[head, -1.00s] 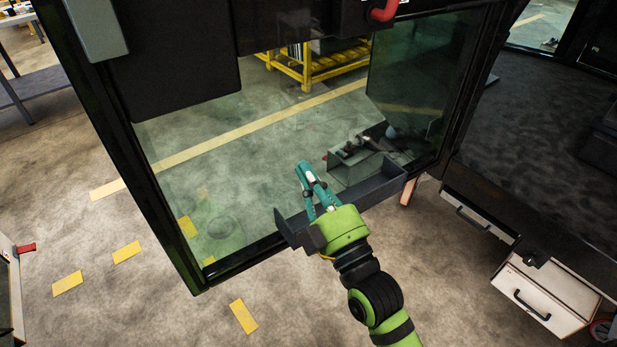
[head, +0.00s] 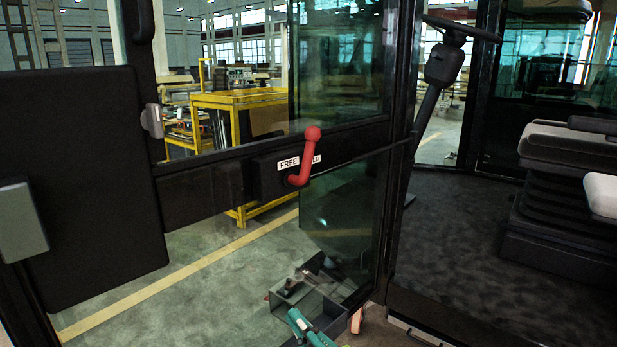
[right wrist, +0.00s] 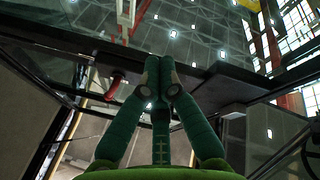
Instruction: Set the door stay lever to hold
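The red door stay lever (head: 304,165) sits on a dark housing on the cab door's cross rail in the head view. It points up, leaning slightly right, with its round knob on top. Its white label (head: 288,163) reads "FREE" left of the lever and "LD" right of it; the lever covers the letters between. My right gripper (head: 298,318) is at the bottom edge of the head view, well below the lever. The right wrist view shows its teal fingers (right wrist: 160,76) with tips together and nothing between them. A red part (right wrist: 116,84), apparently the lever, is left of them. My left gripper is out of view.
The glazed door (head: 345,215) has a dark panel (head: 80,185) and a grey block (head: 20,222) on its left. A grey tray-like bin (head: 302,300) is low near my right gripper. The cab interior with seat (head: 570,150) and steering column (head: 437,85) is at right.

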